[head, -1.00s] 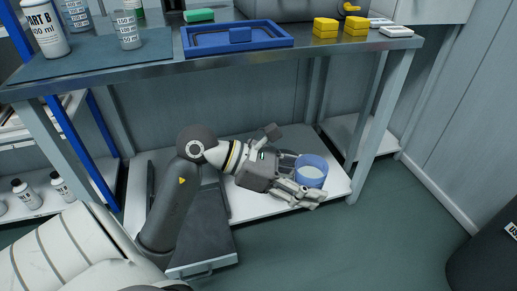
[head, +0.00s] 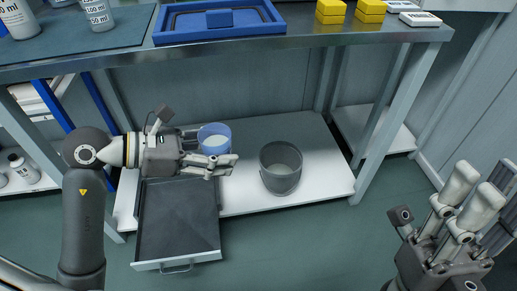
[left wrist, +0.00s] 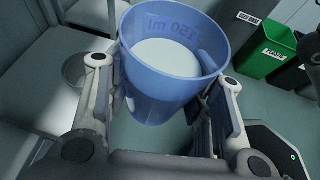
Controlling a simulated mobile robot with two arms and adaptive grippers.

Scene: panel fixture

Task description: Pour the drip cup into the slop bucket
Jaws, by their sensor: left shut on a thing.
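The drip cup (head: 214,136) is a translucent blue cup with pale liquid in it. My left gripper (head: 210,150) is shut on it, with a finger on each side. The cup looks about upright above the low white shelf. In the left wrist view the cup (left wrist: 165,85) fills the middle between the fingers, with a "150 ml" mark. The slop bucket (head: 281,168) is a grey open bucket on the low shelf, right of the cup and apart from it. My right gripper (head: 475,195) is at the lower right, away from both; its finger gap is unclear.
The bench top (head: 330,45) overhangs the low shelf (head: 325,180); a bench leg (head: 390,120) stands right of the bucket. A dark drawer or tray (head: 178,225) with a handle sticks out below the left gripper. The floor at front centre is clear.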

